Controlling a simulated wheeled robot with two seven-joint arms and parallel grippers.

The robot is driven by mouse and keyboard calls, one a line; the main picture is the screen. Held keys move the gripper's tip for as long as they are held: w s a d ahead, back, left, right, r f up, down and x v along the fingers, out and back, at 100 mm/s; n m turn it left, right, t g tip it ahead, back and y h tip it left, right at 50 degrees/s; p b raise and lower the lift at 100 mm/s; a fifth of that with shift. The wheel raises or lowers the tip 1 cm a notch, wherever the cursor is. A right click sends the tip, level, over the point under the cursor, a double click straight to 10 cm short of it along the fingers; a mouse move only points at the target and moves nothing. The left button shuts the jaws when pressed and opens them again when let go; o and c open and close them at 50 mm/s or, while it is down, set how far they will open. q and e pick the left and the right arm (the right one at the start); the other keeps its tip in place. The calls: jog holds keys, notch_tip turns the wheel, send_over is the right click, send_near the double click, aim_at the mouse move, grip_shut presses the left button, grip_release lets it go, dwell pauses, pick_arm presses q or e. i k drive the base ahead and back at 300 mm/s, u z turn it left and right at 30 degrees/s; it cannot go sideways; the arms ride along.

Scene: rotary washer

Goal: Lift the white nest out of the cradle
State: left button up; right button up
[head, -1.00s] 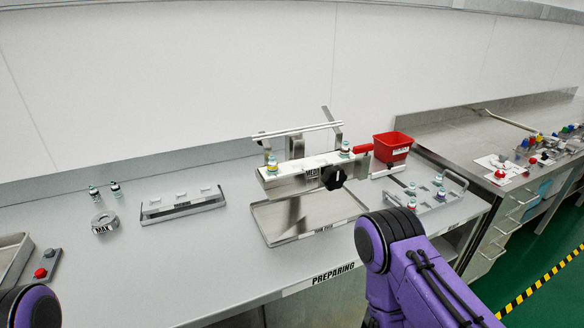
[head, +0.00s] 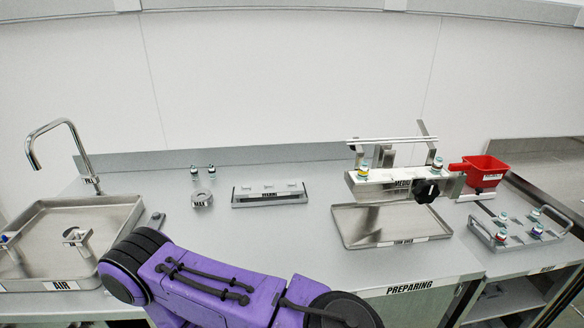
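The white nest appears to be the long white strip (head: 400,174) lying level on the metal cradle (head: 353,188) at the right of the bench. A black knob (head: 426,191) sits on the cradle's front. A metal tray (head: 350,234) lies below. A purple arm of mine crosses the lower left foreground. Neither gripper is in view.
A sink (head: 125,207) with a tap (head: 40,150) is at the left. A low rack with white pegs (head: 237,199) stands mid-bench, beside a grey ring (head: 202,199) and two vials. Right of the cradle are a red container (head: 484,176) and a handled vial tray (head: 510,245).

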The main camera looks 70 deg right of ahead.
aim_at(403, 177)
jog(key=u, duration=0.7)
jog(key=k, duration=2.35)
jog(key=z, duration=1.4)
